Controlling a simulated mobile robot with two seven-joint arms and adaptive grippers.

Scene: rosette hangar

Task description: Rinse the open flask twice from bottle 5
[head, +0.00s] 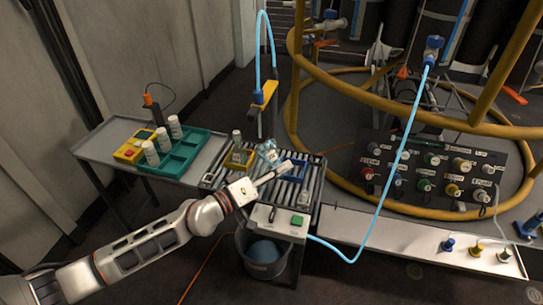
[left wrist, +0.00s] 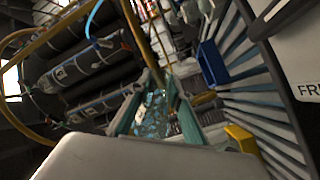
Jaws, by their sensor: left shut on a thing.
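My left gripper (head: 279,168) reaches over the roller rack from the left. It is shut on a clear, bluish glass vessel (head: 267,150), apparently the open flask, which looks tilted. In the left wrist view the glass vessel (left wrist: 152,118) shows between the two teal-grey fingers of my left gripper (left wrist: 158,108). A bottle with a green top (head: 237,139) stands by a yellow holder on the rack. Several white bottles (head: 175,127) stand in and beside a teal tray. No number 5 is legible on any bottle. My right gripper is out of view.
The roller rack (head: 208,181) carries a yellow holder (head: 236,162) and a blue holder (head: 297,170). A yellow-headed spout with a blue hose (head: 262,95) rises behind it. A bucket (head: 262,268) stands below. A connector panel (head: 432,174) and yellow rails lie right.

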